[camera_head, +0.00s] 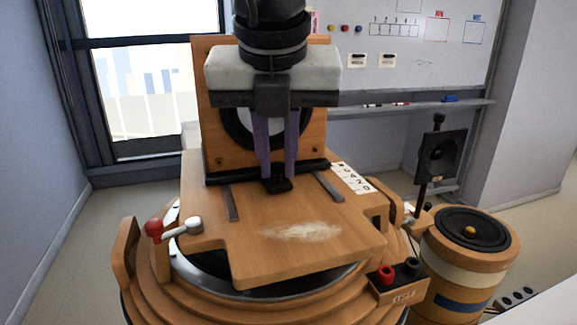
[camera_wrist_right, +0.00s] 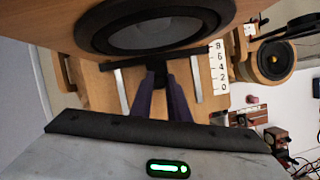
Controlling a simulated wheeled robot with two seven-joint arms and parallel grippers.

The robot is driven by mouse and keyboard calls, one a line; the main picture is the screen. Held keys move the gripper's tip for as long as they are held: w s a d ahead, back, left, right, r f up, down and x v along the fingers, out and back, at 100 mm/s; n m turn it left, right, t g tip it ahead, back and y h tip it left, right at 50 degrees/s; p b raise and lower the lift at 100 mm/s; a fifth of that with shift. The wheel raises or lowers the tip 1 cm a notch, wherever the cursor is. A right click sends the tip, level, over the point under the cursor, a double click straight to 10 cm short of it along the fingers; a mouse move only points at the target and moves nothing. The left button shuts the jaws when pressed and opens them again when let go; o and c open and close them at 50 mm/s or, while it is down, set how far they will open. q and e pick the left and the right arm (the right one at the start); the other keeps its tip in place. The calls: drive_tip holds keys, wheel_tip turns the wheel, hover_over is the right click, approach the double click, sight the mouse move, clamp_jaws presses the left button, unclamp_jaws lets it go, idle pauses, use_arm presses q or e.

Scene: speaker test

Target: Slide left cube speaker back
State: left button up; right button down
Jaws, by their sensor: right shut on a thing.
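A wooden speaker (camera_head: 222,142) with a flat upright front and a round dark driver stands at the back of a wooden platform (camera_head: 300,255). A black bar (camera_head: 222,177) runs along its foot, with a small black tab (camera_head: 277,185) at the middle. My right gripper (camera_head: 277,175) comes down in front of the driver, its purple fingers shut on the tab. The gripper hides much of the driver. In the right wrist view the speaker (camera_wrist_right: 215,12) fills the top, and the fingers (camera_wrist_right: 160,72) reach to the tab. My left gripper is out of view.
At the right are red and black knobs (camera_head: 398,270), a drum-shaped speaker (camera_head: 470,265) and a black speaker on a stand (camera_head: 440,155).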

drive_tip(key=shift+w+r, duration=0.2)
drive_tip(key=shift+w, duration=0.1)
drive_tip(key=c, duration=1.7)
unclamp_jaws()
drive_tip(key=shift+a+f, duration=0.1)
drive_tip(key=shift+f, duration=0.05)
drive_tip(key=shift+s, duration=0.1)
drive_tip(key=v, duration=1)
drive_tip(key=shift+s, duration=0.15)
